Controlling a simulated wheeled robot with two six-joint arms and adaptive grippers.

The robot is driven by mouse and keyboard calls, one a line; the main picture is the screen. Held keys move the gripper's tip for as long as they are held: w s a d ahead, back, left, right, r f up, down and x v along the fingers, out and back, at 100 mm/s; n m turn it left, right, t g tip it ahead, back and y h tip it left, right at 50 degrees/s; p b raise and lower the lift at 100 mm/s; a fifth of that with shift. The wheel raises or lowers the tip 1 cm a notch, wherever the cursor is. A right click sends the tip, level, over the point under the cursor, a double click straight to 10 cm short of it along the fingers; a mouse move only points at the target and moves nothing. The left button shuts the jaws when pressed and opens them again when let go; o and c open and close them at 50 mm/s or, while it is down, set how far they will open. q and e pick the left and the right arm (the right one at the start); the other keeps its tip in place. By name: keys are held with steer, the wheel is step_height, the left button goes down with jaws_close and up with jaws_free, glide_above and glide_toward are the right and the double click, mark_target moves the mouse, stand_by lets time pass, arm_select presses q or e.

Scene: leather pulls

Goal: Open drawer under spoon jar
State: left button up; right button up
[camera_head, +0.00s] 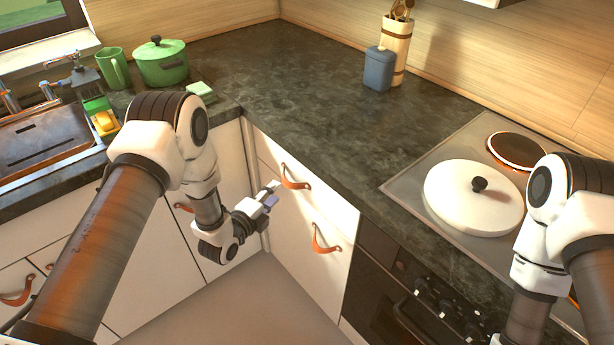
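The spoon jar (396,50) is a tall cream jar with brown bands and wooden spoons, standing at the back of the dark counter. Below the counter, right of the corner, is a white upper drawer (318,200) with a brown leather pull (293,179). It looks shut. A second leather pull (323,240) is on the white front below it. My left gripper (271,193) is just left of the upper pull, pointing towards it; a small gap seems to show between them. Its fingers are too small to read. My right arm comes in at the right; its gripper is out of the picture.
A blue canister (378,70) stands beside the spoon jar. A white lid (473,198) covers part of the hob (420,173). The oven (396,301) is right of the drawers. A green pot (162,63) and green mug (113,68) stand near the sink.

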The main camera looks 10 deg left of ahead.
mark_target(285, 182)
arm_select(q)
steer(key=x, duration=0.5)
steer(key=f+x, duration=0.1)
steer(key=x, duration=0.1)
steer(key=shift+w+a, duration=0.1)
steer(key=shift+w, duration=0.25)
jaws_close()
